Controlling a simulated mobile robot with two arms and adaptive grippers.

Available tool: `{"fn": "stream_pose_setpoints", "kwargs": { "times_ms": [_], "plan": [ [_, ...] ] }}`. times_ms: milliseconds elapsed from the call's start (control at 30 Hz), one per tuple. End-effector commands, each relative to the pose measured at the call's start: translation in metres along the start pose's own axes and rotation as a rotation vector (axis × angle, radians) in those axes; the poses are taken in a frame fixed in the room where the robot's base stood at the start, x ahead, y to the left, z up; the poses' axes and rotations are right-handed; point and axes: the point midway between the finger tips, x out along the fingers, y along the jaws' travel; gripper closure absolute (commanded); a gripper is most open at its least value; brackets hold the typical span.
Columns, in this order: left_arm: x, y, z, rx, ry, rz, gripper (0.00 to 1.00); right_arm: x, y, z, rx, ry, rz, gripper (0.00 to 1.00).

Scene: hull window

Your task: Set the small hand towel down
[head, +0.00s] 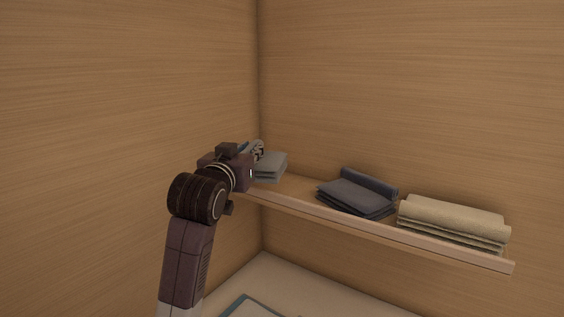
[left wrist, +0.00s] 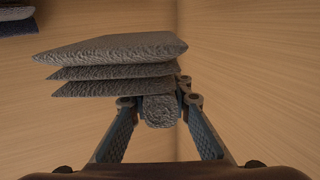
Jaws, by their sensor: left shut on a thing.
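A grey folded towel (head: 270,166) is at the left end of the shelf, near the corner. In the left wrist view the grey towel (left wrist: 115,60) shows several thick layers and a rolled part (left wrist: 160,112). My left gripper (head: 258,152) reaches in from the left and is shut on this rolled part. Its fingers (left wrist: 160,101) stand on either side of the roll. My gripper hides part of the towel in the head view. I cannot tell whether the towel rests fully on the shelf. My right gripper is not in view.
The narrow wooden shelf (head: 300,204) has a raised front lip. A dark blue folded towel (head: 355,197) lies at its middle and a beige one (head: 452,220) at its right. Wooden walls meet behind the left end. A teal-edged item (head: 246,305) lies on the pale surface below.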

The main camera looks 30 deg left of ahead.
Motion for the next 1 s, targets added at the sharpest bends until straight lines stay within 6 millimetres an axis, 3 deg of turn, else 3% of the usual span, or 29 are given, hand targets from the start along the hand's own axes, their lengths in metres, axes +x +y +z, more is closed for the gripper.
{"fn": "stream_pose_setpoints", "kwargs": {
  "times_ms": [200, 433, 500, 767, 933, 1000],
  "plan": [
    [0.052, 0.021, -0.005, -0.002, -0.002, 0.0, 1.0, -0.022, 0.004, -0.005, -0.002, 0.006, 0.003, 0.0],
    [0.093, 0.039, -0.002, 0.0, -0.001, 0.001, 1.0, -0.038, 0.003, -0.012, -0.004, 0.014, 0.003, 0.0],
    [0.091, 0.038, 0.014, 0.002, -0.002, 0.0, 1.0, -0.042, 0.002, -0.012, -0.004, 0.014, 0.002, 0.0],
    [0.09, 0.037, 0.036, 0.0, 0.0, 0.0, 1.0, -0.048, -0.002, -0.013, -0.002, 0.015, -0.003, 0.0],
    [0.09, 0.037, 0.063, 0.001, -0.003, -0.001, 1.0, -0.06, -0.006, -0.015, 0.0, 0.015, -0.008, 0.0],
    [0.092, 0.038, 0.064, 0.0, 0.0, 0.0, 1.0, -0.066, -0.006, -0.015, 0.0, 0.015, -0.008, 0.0]
  ]
}}
